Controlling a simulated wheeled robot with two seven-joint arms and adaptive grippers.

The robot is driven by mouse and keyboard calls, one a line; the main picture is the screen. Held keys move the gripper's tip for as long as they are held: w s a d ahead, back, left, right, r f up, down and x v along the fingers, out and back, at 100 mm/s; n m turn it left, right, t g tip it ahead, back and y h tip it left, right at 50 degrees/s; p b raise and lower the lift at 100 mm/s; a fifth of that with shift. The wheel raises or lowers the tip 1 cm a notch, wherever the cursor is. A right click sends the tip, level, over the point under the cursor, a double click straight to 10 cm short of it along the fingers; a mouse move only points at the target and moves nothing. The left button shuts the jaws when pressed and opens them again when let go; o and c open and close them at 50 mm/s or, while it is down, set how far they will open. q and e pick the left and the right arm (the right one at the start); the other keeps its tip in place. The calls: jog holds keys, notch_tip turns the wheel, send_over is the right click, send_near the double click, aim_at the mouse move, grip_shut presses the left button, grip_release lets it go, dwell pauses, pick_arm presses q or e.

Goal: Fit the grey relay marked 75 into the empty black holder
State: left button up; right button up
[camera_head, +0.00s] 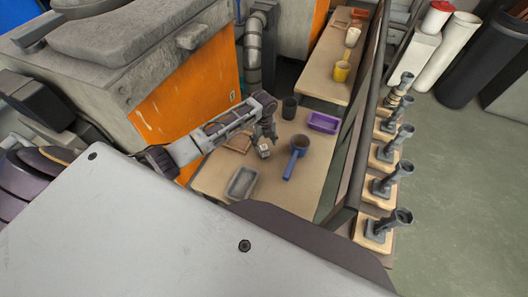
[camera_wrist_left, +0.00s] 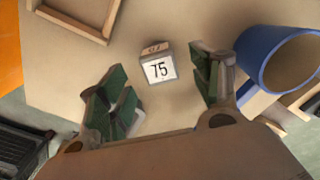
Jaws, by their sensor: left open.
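The relay (camera_wrist_left: 158,70) is a small block with a white label reading 75 on its top and a brownish side. It sits on the tan table, and in the head view it is a small pale block (camera_head: 264,151) under my left gripper (camera_head: 264,140). In the left wrist view the gripper (camera_wrist_left: 165,90) is open, its green-padded fingers to the left and right of the relay, which lies slightly ahead of the fingertips. No finger visibly touches it. I cannot pick out the empty black holder with certainty. My right gripper is out of view.
A wooden frame (camera_wrist_left: 72,24), grey tray (camera_head: 242,182), dark cup (camera_head: 289,107) and purple tray (camera_head: 323,122) share the table (camera_head: 300,190). Its front right is clear.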

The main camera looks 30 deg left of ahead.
aim_at(264, 147)
pick_arm(q)
jog(key=shift+f, duration=0.6)
jog(key=shift+f, duration=0.1)
jog(key=shift+s+f, duration=0.2)
jog(key=shift+f, duration=2.3)
jog(key=c, duration=1.2)
jog(key=shift+r, duration=0.1)
jog(key=shift+c, duration=0.2)
jog(key=shift+d+r, duration=0.1)
jog(key=shift+r, duration=4.85)
